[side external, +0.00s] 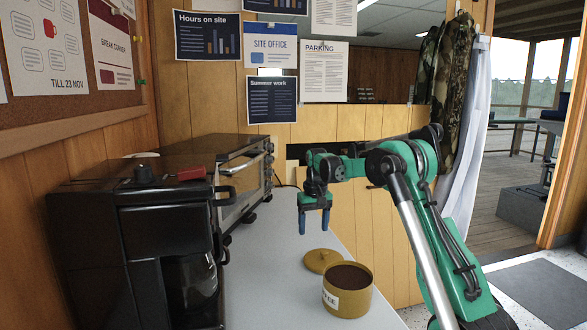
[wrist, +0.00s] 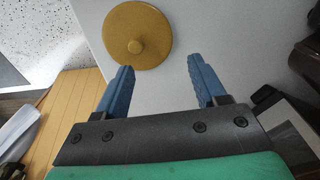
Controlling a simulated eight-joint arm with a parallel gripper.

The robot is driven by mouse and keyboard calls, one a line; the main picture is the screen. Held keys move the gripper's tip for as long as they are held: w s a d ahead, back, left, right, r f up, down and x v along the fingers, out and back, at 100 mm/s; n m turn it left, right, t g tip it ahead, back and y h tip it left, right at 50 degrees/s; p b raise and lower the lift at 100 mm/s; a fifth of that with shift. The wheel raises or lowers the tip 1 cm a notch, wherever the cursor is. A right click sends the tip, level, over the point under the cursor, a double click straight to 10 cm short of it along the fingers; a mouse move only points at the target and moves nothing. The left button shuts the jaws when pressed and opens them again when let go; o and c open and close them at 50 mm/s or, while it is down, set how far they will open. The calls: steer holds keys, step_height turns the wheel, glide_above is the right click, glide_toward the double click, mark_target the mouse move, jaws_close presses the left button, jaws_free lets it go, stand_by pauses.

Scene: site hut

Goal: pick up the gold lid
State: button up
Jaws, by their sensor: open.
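The gold lid (side external: 322,261) is a round disc with a small knob on top. It lies flat on the pale counter (side external: 262,262), just behind the gold canister (side external: 346,302). In the wrist view the gold lid (wrist: 138,36) is beyond the fingertips, towards the left finger. My gripper (side external: 314,234) points down above the counter, higher than the lid and a little behind it. Its two blue fingers are apart with nothing between them, as the wrist view (wrist: 160,70) also shows.
The open canister holds dark brown contents and carries a white label. A black coffee maker (side external: 135,250) with a glass jug stands at the left. A toaster oven (side external: 240,180) stands behind it. The counter around the lid is clear apart from the canister.

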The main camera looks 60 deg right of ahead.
mark_target(324, 252)
steer(key=shift+m, duration=0.4)
steer(key=d+f, duration=0.1)
steer(key=s+d+f, duration=0.1)
steer(key=d+f, duration=0.1)
steer(key=shift+s+d, duration=0.2)
steer(key=shift+s, duration=0.1)
steer(key=shift+f, duration=2.55)
jaws_close()
